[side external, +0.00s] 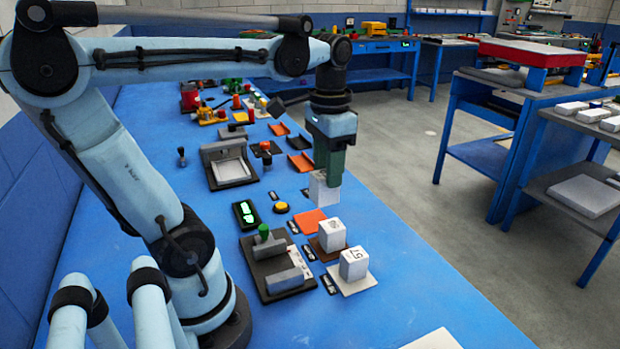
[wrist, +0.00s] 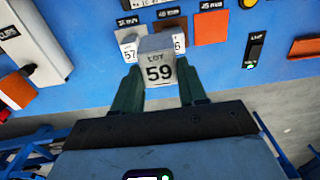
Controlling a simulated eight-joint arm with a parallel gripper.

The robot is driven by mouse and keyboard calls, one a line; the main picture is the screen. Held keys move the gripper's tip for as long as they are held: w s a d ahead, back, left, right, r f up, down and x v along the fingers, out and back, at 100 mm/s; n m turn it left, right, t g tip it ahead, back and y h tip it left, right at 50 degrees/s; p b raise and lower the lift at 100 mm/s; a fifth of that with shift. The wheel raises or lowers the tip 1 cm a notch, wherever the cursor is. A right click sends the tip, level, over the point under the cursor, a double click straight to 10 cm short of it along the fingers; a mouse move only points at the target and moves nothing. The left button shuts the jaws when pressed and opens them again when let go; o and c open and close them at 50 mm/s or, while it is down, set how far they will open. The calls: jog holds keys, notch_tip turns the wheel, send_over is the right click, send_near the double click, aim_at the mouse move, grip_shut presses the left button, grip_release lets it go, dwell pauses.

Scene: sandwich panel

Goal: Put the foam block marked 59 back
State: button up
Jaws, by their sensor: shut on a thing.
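My gripper (wrist: 160,92) is shut on the white foam block marked LOT 59 (wrist: 158,68). In the side view my gripper (side external: 326,172) points down and holds this block (side external: 322,192) above the blue table. An empty orange pad (side external: 305,222) lies below and a little left of it; it also shows in the wrist view (wrist: 210,29). A white block marked 57 (side external: 354,264) stands on a pale pad (side external: 346,287). Another white block (side external: 331,235) stands on a brown pad (side external: 316,246); its number is unclear. The held block partly hides both in the wrist view.
A yellow button (side external: 281,207) and a black display box (side external: 245,214) sit left of the orange pad. A dark fixture with a green knob (side external: 264,232) stands left of the blocks. The table's right edge is close.

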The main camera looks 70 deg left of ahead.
jog(key=shift+w+a+f, duration=0.55)
jog(key=shift+a+f, duration=1.45)
jog(key=shift+f, duration=0.4)
jog(key=shift+w+a+f, duration=0.55)
jog(key=shift+a+f, duration=1.45)
jog(key=shift+f, duration=0.35)
jog(key=shift+w+a+f, duration=0.55)
jog(key=shift+a+f, duration=1.45)
jog(key=shift+f, duration=0.4)
jog(key=shift+f, duration=0.1)
jog(key=o, duration=1.1)
jog(key=shift+o, duration=0.2)
